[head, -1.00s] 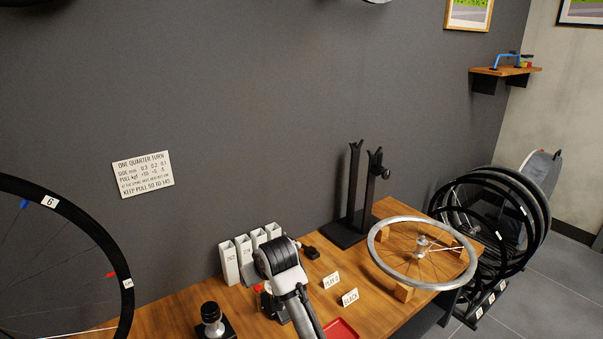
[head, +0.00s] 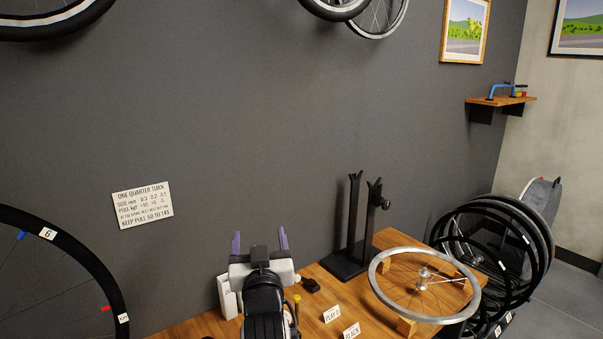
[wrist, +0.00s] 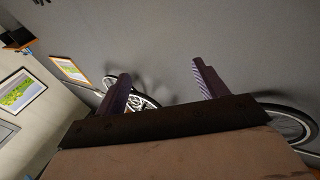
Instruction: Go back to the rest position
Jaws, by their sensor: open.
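My gripper (head: 260,243) is raised above the wooden bench (head: 205,326) in the head view. Its two purple fingers point up and stand wide apart with nothing between them. In the wrist view my gripper (wrist: 158,85) shows the same two fingers, open and empty, in front of the grey wall. My arm hides part of the bench and most of the white upright boxes (head: 227,297) behind it.
A silver wheel (head: 424,318) lies on wooden blocks at the bench's right. A black stand (head: 346,264) is behind it. Small label cards (head: 332,314) stand in front. Several black wheels (head: 540,240) are racked at right. Wheels hang overhead (head: 380,22).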

